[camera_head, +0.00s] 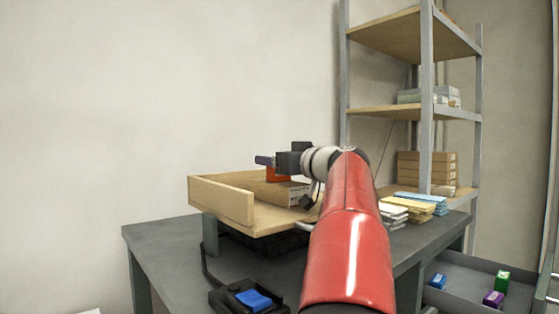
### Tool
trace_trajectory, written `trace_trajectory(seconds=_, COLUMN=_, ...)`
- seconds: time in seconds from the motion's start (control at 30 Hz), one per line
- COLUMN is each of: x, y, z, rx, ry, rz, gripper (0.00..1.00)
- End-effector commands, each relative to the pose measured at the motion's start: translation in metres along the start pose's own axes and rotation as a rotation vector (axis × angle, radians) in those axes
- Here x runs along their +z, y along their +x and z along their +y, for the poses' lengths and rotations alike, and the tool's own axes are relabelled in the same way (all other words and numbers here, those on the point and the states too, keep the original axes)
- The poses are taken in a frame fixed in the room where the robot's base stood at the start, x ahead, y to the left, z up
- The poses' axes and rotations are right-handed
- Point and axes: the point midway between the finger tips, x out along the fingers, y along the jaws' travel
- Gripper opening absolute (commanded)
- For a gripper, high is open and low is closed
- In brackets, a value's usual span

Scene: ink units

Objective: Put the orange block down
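The orange block (278,175) shows at the end of my red arm, over the wooden tray on the desk. My gripper (268,161) is dark and points left, right at the block's upper edge. The block is small in view and partly covered by my gripper. I cannot tell whether the fingers close on it, or whether it touches the cardboard box below.
The raised wooden tray (221,202) holds a cardboard box (290,193). A black device with a blue pad (254,299) sits on the grey desk (168,245). Paper stacks (415,206) lie right. An open drawer (466,282) holds blue, green and purple blocks. Shelves (428,115) stand behind.

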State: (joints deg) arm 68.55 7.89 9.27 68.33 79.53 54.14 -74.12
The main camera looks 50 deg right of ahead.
Motion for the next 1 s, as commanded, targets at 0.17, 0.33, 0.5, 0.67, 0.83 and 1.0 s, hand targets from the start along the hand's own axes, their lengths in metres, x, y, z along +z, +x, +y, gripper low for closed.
trace_trajectory(seconds=0.17, x=0.017, y=0.003, z=0.004, rx=-0.007, ry=0.023, rz=-0.025, gripper=0.74)
trace_trajectory(seconds=0.33, x=0.005, y=0.003, z=0.004, rx=-0.007, ry=0.023, rz=-0.025, gripper=0.74)
trace_trajectory(seconds=0.5, x=0.005, y=-0.027, z=0.004, rx=0.000, ry=0.017, rz=-0.021, gripper=0.74)
trace_trajectory(seconds=0.67, x=0.001, y=-0.066, z=0.003, rx=0.001, ry=0.014, rz=-0.017, gripper=0.74)
trace_trajectory(seconds=0.83, x=-0.002, y=-0.098, z=0.003, rx=-0.001, ry=0.013, rz=-0.015, gripper=0.74)
trace_trajectory(seconds=1.0, x=-0.003, y=-0.115, z=0.003, rx=-0.002, ry=0.013, rz=-0.014, gripper=0.74)
